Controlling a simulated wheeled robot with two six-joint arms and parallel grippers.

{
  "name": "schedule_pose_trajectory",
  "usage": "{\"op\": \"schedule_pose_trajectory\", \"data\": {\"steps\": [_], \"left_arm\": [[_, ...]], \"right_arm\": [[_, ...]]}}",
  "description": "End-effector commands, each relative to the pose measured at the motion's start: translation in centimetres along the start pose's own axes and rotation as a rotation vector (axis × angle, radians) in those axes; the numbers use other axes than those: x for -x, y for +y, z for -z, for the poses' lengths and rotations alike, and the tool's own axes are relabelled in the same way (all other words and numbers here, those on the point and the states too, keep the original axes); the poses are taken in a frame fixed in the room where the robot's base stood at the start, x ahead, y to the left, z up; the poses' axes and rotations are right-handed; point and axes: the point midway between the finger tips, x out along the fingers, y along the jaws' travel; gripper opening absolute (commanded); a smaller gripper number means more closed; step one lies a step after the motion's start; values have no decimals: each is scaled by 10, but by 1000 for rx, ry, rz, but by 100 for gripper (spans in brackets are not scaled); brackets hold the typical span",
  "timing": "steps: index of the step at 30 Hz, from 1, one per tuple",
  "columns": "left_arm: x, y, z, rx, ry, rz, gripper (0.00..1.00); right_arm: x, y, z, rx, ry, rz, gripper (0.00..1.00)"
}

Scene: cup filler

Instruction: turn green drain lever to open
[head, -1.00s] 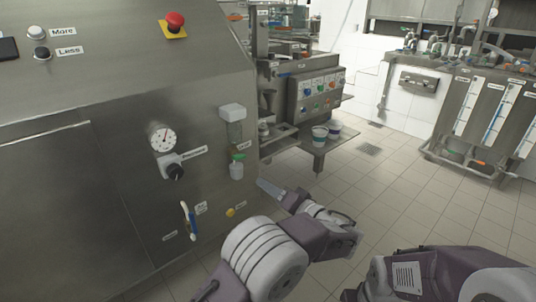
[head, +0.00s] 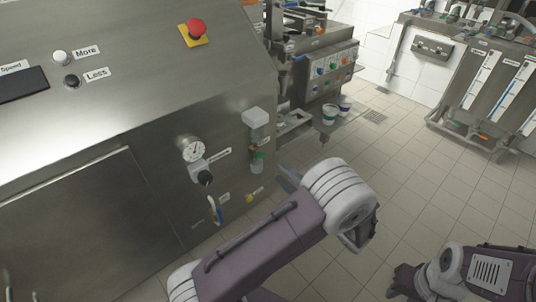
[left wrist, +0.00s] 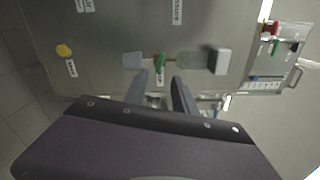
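The green drain lever (head: 258,155) is on the filter unit on the machine's side panel, between a clear bowl and a pale cup. In the left wrist view the green lever (left wrist: 160,61) lies just beyond my fingertips, roughly in line with the gap. My left gripper (left wrist: 160,80) is open and empty, its two fingers pointing at the panel. In the head view my left gripper (head: 284,178) is right of and below the lever, partly hidden by my arm. I cannot tell whether a finger touches the lever. My right gripper (head: 404,284) is low at the right, its fingers unclear.
Below are a blue-handled valve (head: 215,209) and a yellow button (head: 249,198). The tiled floor at right is open.

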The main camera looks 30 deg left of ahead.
Motion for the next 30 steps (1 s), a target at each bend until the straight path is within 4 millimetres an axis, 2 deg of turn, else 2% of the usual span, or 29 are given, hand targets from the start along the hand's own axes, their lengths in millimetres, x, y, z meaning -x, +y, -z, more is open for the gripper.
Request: {"op": "schedule_pose_trajectory", "data": {"steps": [12,16,23,24,27,30], "left_arm": [[-76,2,0,1,-3,-1,33],[-86,1,0,2,-1,-1,33],[-88,0,0,2,1,0,33],[-88,0,0,2,1,0,30],[-88,0,0,2,1,0,2],[-88,0,0,2,1,0,0]], "right_arm": [[-12,0,-1,0,0,0,35],[-12,0,-1,0,0,0,35],[-12,0,-1,0,0,0,35],[-12,0,-1,0,0,0,35],[-12,0,-1,0,0,0,35],[-12,0,-1,0,0,0,35]]}}
